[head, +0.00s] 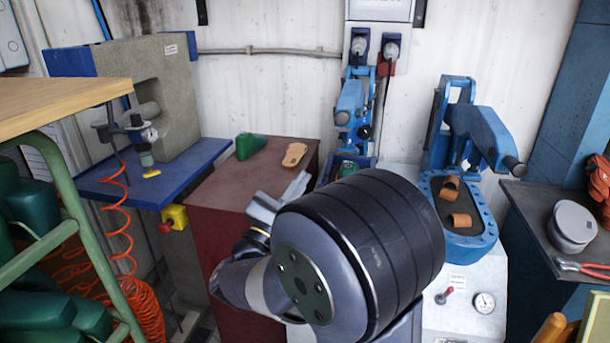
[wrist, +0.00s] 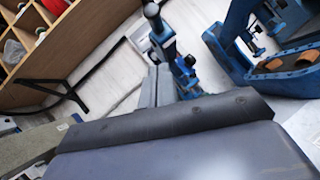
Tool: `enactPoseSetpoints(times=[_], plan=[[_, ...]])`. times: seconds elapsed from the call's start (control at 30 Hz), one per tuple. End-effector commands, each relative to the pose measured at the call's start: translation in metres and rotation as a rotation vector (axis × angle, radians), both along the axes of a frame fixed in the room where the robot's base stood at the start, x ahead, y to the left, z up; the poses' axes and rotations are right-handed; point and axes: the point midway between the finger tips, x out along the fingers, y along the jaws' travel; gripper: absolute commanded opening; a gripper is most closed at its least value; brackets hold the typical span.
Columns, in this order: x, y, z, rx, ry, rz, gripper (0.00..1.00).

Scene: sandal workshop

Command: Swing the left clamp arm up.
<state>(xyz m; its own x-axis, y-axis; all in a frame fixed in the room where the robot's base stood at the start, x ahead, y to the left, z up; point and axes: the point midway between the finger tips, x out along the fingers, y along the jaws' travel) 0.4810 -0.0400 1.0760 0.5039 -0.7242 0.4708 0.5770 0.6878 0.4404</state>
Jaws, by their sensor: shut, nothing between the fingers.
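The left clamp arm (head: 352,102) is blue and stands at the back wall in the head view, over a blue bed that holds a green form (head: 348,168). It looks steep, but its exact angle is hard to tell. It also shows in the wrist view (wrist: 160,28), just past my fingertips. My gripper (head: 300,182) is shut and empty, in front of and left of the left press in the head view. In the wrist view its grey fingers (wrist: 158,84) lie together and point toward the press. My wrist hides the front of that press in the head view.
A second blue clamp arm (head: 482,138) slants over a blue tray (head: 484,241) with brown pieces at the right. A dark red cabinet (head: 222,188) with a green form (head: 249,146) and a tan sole (head: 294,155) stands left. A wooden tabletop (head: 60,98) juts in at far left.

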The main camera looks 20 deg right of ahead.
Motion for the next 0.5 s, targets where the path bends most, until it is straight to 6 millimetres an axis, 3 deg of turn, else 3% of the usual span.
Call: enactPoseSetpoints(times=[0.37, 0.5], plan=[[0.038, -0.058, 0.038, 0.002, -0.002, -0.006, 0.0], [0.036, -0.068, 0.058, 0.004, -0.004, -0.003, 0.0]])
